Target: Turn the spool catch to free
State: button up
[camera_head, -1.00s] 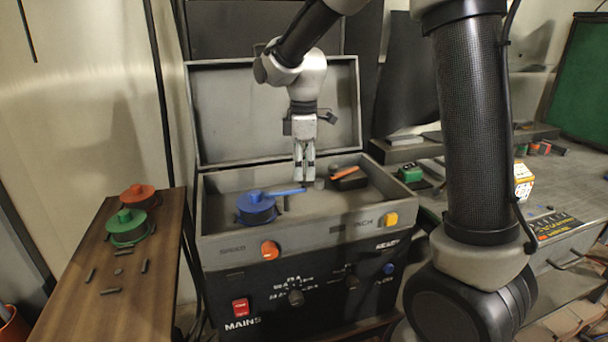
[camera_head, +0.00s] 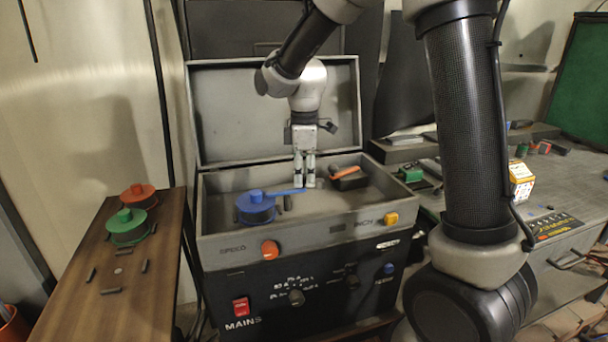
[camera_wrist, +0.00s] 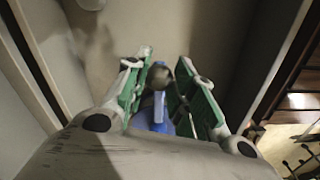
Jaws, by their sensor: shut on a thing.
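A blue spool (camera_head: 256,209) sits in the left part of the open grey box. A thin blue lever (camera_head: 285,192) reaches right from its top to my fingertips; it looks like the spool catch. My gripper (camera_head: 304,186) points straight down into the box, shut on the lever's outer end. In the wrist view the blue lever (camera_wrist: 159,108) lies between my green-lined fingers (camera_wrist: 170,85). A round grey knob (camera_wrist: 186,69) shows close by the fingertips. The exact contact is partly hidden by the fingers.
An orange lever on a black block (camera_head: 347,178) stands right of my gripper. The box's raised lid (camera_head: 235,120) is behind, its front wall (camera_head: 300,232) in front. Red (camera_head: 137,196) and green (camera_head: 128,228) spools stand on the wooden table at left.

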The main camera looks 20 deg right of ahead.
jog(key=m, duration=0.1)
jog(key=s+m, duration=0.1)
jog(key=m, duration=0.1)
jog(key=shift+s+a+m, duration=0.15)
jog(key=shift+s+m, duration=0.1)
jog(key=shift+m, duration=0.05)
jog(key=shift+s+a+m, duration=0.5)
jog(key=shift+a+m, duration=0.1)
jog(key=shift+m, duration=1.45)
jog(key=shift+s+a+m, duration=0.5)
jog(key=shift+a+m, duration=0.15)
jog(key=shift+m, duration=1.35)
jog(key=shift+s+a+m, duration=0.5)
jog(key=shift+a+m, duration=0.1)
jog(key=shift+m, duration=1.45)
jog(key=o, duration=1)
jog(key=shift+o, duration=0.2)
